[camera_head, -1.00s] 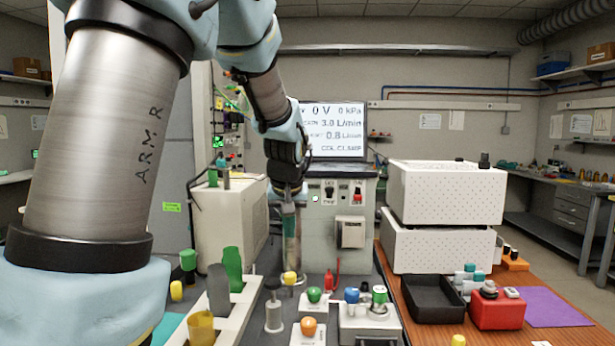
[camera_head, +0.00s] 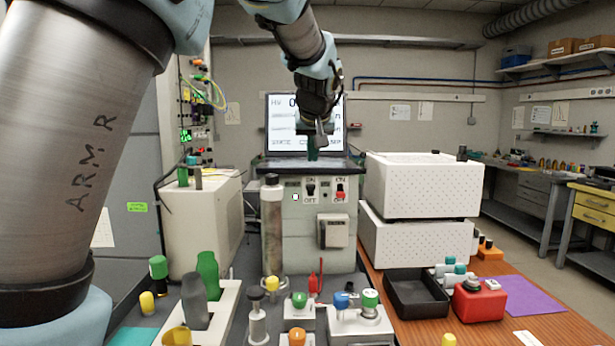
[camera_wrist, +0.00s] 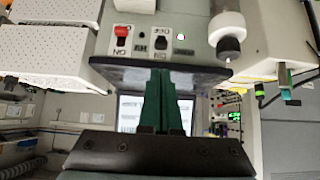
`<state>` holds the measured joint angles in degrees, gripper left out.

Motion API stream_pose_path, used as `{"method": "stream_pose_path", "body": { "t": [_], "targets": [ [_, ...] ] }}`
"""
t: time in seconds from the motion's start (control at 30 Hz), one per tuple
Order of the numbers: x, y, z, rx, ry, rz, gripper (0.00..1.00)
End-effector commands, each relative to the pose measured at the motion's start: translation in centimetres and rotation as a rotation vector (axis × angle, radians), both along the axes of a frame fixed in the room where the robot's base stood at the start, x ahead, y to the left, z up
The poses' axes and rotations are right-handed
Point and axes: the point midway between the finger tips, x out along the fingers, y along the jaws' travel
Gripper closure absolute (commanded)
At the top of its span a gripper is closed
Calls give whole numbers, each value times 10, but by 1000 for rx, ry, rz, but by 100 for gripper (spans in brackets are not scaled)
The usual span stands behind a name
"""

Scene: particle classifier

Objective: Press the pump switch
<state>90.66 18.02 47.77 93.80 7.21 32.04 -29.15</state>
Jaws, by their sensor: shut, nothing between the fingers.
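The grey control box (camera_head: 300,235) carries two toggle switches on its front: a black switch (camera_head: 310,189) and a red switch (camera_head: 340,193), each with ON and OFF labels. I cannot read which one is named pump. My gripper (camera_head: 312,153) is shut and empty, in front of the screen just above the box's dark top edge, higher than both switches. The wrist view is upside down; its green fingers (camera_wrist: 166,100) overlap the dark edge, with the red switch (camera_wrist: 122,34) and black switch (camera_wrist: 161,40) beyond it, apart from the fingers.
A small lamp (camera_head: 295,197) is left of the black switch. A screen (camera_head: 280,112) stands behind the box. A glass column (camera_head: 272,225) with a dark cap stands at its left front. White perforated boxes (camera_head: 424,185) stand at right. Coloured knobs and bottles crowd the bench below.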

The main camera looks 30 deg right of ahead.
Motion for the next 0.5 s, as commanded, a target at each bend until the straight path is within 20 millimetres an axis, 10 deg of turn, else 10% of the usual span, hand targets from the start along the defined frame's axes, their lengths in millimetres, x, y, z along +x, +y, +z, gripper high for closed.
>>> {"method": "stream_pose_path", "body": {
  "t": [0.5],
  "targets": [
    [33, -12, -33, 6, 2, 4, 100]
  ]
}}
